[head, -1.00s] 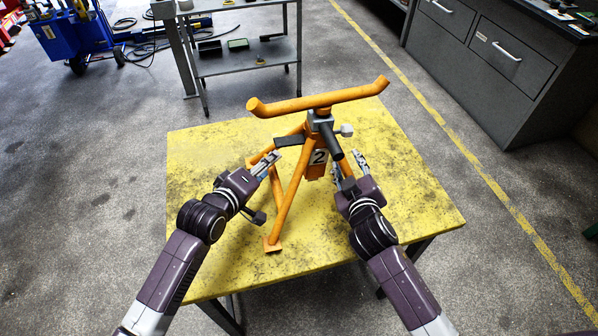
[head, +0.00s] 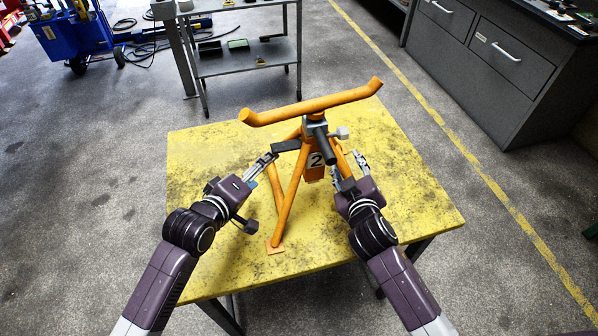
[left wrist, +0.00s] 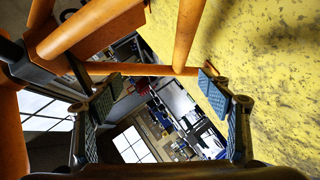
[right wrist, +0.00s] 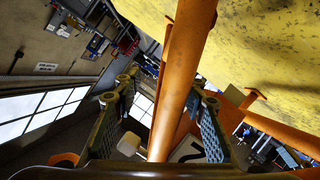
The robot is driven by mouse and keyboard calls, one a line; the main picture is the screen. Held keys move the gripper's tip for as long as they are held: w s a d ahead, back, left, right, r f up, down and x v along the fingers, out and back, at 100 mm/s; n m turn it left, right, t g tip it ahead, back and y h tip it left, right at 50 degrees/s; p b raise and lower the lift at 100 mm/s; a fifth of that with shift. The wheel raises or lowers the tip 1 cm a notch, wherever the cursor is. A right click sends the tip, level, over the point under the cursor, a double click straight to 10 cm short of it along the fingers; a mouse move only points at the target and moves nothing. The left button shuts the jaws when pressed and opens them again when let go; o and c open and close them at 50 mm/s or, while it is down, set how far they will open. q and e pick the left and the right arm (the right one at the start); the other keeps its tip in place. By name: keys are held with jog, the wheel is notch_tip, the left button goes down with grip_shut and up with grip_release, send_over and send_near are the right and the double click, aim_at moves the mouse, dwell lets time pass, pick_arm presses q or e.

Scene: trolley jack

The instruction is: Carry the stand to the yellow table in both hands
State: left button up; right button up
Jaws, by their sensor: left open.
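The orange stand (head: 290,195) stands upright on the yellow table (head: 215,265), its long top bar (head: 315,104) running across. It has splayed legs, a grey handle and a plate marked 2. My left gripper (head: 262,165) is open at the stand's left side; in the left wrist view (left wrist: 163,108) its fingers are apart with an orange bar beyond them. My right gripper (head: 350,168) is at the stand's right side. In the right wrist view (right wrist: 160,118) its fingers are apart, one on each side of an orange leg (right wrist: 182,75); I cannot tell whether they touch it.
A grey shelf trolley (head: 250,65) stands behind the table. Grey drawer cabinets (head: 495,65) are at the right, and a blue machine (head: 72,35) is at the far left. The table's left and right parts are bare.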

pick_arm(q)
jog(key=v, duration=0.8)
jog(key=shift+s+a, duration=0.15)
jog(key=shift+a, duration=0.15)
pick_arm(e)
jog(key=shift+d, duration=0.15)
jog(key=o, duration=0.9)
jog(key=shift+d, duration=0.1)
pick_arm(q)
jog(key=shift+d, duration=0.1)
pick_arm(e)
jog(key=shift+s, duration=0.1)
jog(key=shift+s+r, duration=0.1)
jog(key=shift+s, duration=0.3)
jog(key=v, duration=1.1)
jog(key=shift+r, duration=0.1)
